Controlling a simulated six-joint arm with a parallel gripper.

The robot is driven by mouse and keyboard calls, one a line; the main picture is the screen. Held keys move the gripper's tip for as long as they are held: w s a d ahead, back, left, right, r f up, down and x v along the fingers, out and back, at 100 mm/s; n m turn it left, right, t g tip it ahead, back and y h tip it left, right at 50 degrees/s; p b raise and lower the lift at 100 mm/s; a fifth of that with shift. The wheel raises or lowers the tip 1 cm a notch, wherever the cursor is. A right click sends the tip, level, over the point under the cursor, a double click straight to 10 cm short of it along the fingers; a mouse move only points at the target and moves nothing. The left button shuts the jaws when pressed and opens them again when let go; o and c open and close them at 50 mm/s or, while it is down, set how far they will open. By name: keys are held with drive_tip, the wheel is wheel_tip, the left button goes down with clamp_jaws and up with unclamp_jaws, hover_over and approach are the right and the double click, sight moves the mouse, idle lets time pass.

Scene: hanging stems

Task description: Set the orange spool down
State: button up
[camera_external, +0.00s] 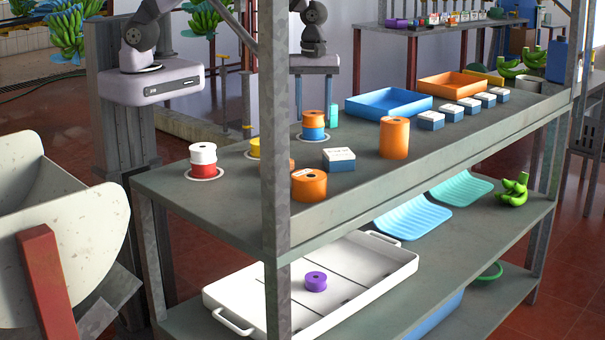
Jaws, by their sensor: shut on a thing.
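My gripper is outside the picture, so what it holds does not show. Several orange pieces are on the grey table top (225,205). A short orange spool (309,187) is near the front edge, just right of the metal post. Another orange spool (313,117) is stacked on a blue spool (313,134) over a pale disc. A taller orange cylinder (394,140) stands upright further right. I cannot tell which orange piece is the task's spool.
A white spool (203,152) sits on a red one (204,170) at left. A yellow spool (254,147) is partly behind the metal post (274,130). White-topped blue boxes (339,160), a blue tray (388,102) and an orange tray (452,84) occupy the table.

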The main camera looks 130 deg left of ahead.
sight(314, 113)
wheel_tip(314, 113, up, 10)
drive_tip(key=b, duration=0.3)
drive_tip(key=w+d+f+m, duration=0.1)
drive_tip(key=w+d+m, duration=0.1)
drive_tip(key=d, duration=1)
drive_tip(key=w+d+f+m, duration=0.1)
drive_tip(key=w+d, duration=0.4)
drive_tip(key=d, duration=0.7)
drive_tip(key=w+d+f+m, duration=0.1)
drive_tip(key=w+d+m, duration=0.3)
drive_tip(key=d, duration=0.8)
drive_tip(key=shift+w+d+b, duration=0.2)
drive_tip(key=shift+w+b, duration=0.05)
drive_tip(key=shift+b, duration=0.1)
drive_tip(key=shift+f+p, duration=1.55)
drive_tip(key=shift+f, duration=3.45)
drive_tip(key=shift+f, duration=0.1)
